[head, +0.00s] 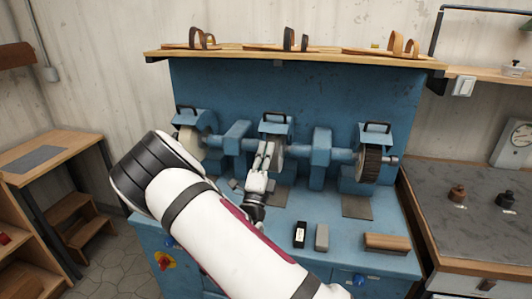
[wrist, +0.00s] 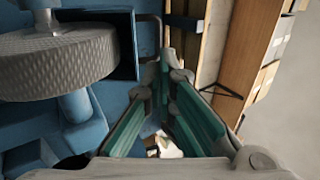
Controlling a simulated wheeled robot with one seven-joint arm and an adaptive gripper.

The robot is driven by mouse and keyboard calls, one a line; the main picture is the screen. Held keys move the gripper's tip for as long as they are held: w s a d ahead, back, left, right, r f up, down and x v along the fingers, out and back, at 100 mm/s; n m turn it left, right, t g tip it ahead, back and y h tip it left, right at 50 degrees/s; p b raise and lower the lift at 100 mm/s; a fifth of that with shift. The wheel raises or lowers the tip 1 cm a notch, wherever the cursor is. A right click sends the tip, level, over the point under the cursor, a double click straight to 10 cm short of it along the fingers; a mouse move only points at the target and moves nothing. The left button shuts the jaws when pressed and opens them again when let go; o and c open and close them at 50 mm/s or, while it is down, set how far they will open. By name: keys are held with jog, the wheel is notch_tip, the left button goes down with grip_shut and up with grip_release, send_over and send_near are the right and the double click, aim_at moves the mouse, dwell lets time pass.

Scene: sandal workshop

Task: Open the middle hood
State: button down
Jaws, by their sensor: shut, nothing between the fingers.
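The middle hood (head: 283,126) is a blue metal cover with a black handle (head: 276,114) on top. It sits over the middle grinding wheel (head: 277,152) of the blue machine and looks lowered. My gripper (head: 266,146) is just below and in front of this hood, its fingers pointing up towards it. In the wrist view my gripper (wrist: 166,62) shows teal-padded fingers that come together at the tips with nothing held. A ribbed wheel (wrist: 60,62) and the blue hood (wrist: 128,18) lie to their left, with the dark handle beside the fingertips. Whether they touch is unclear.
A left hood (head: 188,117) and a right hood (head: 375,136) flank the middle one. A wooden shelf (head: 240,54) with sandals overhangs the machine. Two small blocks and a brown brush (head: 386,243) lie on the front ledge. A grey-topped bench (head: 440,190) stands right.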

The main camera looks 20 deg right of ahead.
aim_at(274, 113)
jog(key=p+x, duration=0.1)
jog(key=x, duration=0.9)
jog(key=shift+w+d+r, duration=0.1)
